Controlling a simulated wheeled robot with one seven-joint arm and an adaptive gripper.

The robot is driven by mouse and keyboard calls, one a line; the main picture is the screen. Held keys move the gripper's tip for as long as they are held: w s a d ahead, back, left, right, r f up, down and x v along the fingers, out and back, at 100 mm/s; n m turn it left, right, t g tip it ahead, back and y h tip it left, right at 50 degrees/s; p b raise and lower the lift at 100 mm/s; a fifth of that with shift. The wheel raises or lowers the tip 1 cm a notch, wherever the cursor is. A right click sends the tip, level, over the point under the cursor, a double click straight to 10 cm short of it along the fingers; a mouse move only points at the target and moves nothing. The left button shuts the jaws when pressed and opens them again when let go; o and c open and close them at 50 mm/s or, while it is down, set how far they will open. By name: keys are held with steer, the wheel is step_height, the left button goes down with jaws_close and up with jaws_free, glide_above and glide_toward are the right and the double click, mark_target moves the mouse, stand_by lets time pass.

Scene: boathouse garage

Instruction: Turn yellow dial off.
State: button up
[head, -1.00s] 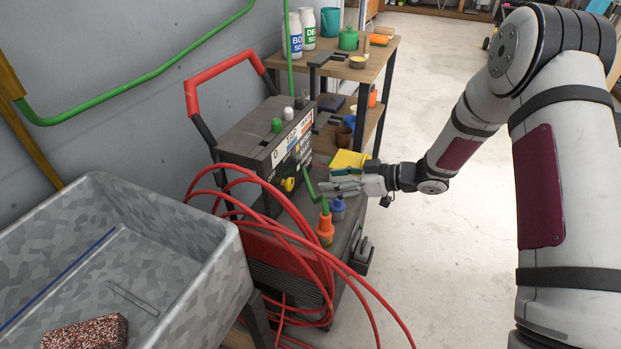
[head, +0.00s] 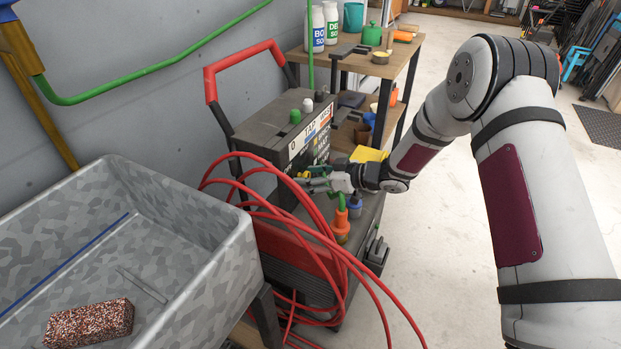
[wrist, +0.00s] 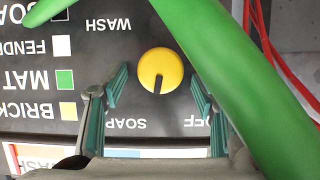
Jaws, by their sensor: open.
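The yellow dial (wrist: 160,64) sits on the dark control panel (wrist: 30,100) in the wrist view. Its dark mark points down in the picture, between the SOAP and OFF labels; WASH is above left. In the head view the dial (head: 303,174) shows in part on the front of the grey machine (head: 262,132). My gripper (wrist: 160,82) is open, with one finger on each side of the dial. Gaps show between the fingers and the dial, and I cannot tell any contact. In the head view my gripper (head: 316,183) is at the panel.
A thick green curved piece (wrist: 235,80) crosses close by the right finger. Red hoses (head: 262,208) loop in front of the machine. An orange-capped bottle (head: 341,225) stands below my gripper. A grey basin (head: 195,225) is at left; open floor lies at right (head: 440,220).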

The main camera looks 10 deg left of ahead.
steer(key=c, duration=1.1)
steer(key=shift+c, duration=0.2)
steer(key=n+t+b, duration=0.1)
steer(key=n+b, duration=0.1)
steer(key=b, duration=0.1)
steer(key=n+t+b, duration=0.1)
steer(key=n, duration=0.1)
steer(key=shift+s+f+t+h+b, duration=0.15)
steer(key=shift+s+t+h+b, duration=0.1)
steer(key=shift+t+h+b, duration=0.1)
steer(key=o, duration=1.1)
